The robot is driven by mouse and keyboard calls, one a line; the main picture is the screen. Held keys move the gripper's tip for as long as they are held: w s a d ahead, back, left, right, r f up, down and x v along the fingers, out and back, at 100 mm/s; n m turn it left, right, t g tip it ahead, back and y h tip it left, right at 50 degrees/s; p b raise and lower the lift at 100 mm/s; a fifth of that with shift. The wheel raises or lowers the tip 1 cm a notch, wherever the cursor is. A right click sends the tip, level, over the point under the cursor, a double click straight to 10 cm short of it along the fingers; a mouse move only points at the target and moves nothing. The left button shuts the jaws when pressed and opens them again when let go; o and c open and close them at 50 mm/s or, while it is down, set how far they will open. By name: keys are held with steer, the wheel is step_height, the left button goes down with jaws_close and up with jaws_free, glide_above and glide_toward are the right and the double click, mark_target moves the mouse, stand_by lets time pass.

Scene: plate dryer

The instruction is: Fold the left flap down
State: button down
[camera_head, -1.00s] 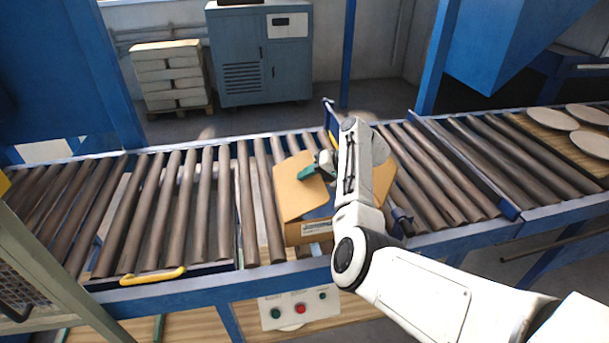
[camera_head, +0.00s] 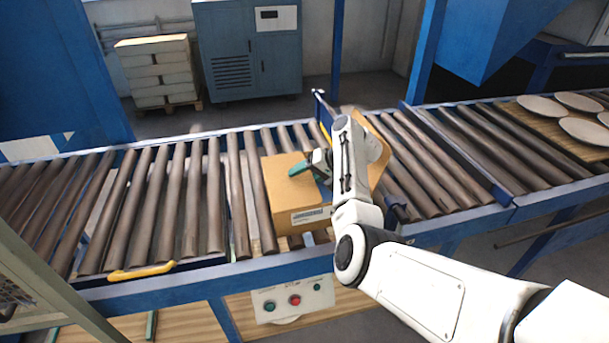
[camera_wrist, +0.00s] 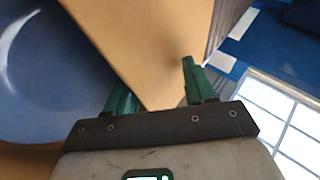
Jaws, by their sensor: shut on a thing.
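A cardboard box (camera_head: 300,215) with a printed label on its front stands on the roller conveyor. Its left flap (camera_head: 284,182) lies nearly level over the left part of the box top. My gripper (camera_head: 311,164) is at the flap's inner edge, with its green fingers beside it. In the wrist view, the flap (camera_wrist: 150,40) has a corner between the two fingers (camera_wrist: 156,86), which are shut on it. A blue plate (camera_wrist: 40,75) shows under the flap at the left of that view. The right flap (camera_head: 378,172) stands up, partly hidden by my arm.
Rollers (camera_head: 170,205) run on both sides of the box. A yellow handle (camera_head: 147,272) is at the front left edge. Several plates (camera_head: 584,131) lie on a wooden board at the right. A button panel (camera_head: 292,300) hangs below the conveyor.

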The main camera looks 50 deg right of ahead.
steer(key=shift+s+a+f, duration=0.15)
steer(key=shift+a+f, duration=0.3)
steer(key=shift+f, duration=0.4)
steer(key=c, duration=1)
jaws_free()
steer(key=shift+c, duration=1.4)
steer(key=v, duration=0.7)
steer(key=w+v, duration=0.1)
steer(key=v, duration=0.3)
steer(key=shift+s+d+r, duration=0.2)
steer(key=shift+d+r, duration=0.1)
steer(key=shift+r, duration=0.25)
steer(key=shift+c, duration=0.3)
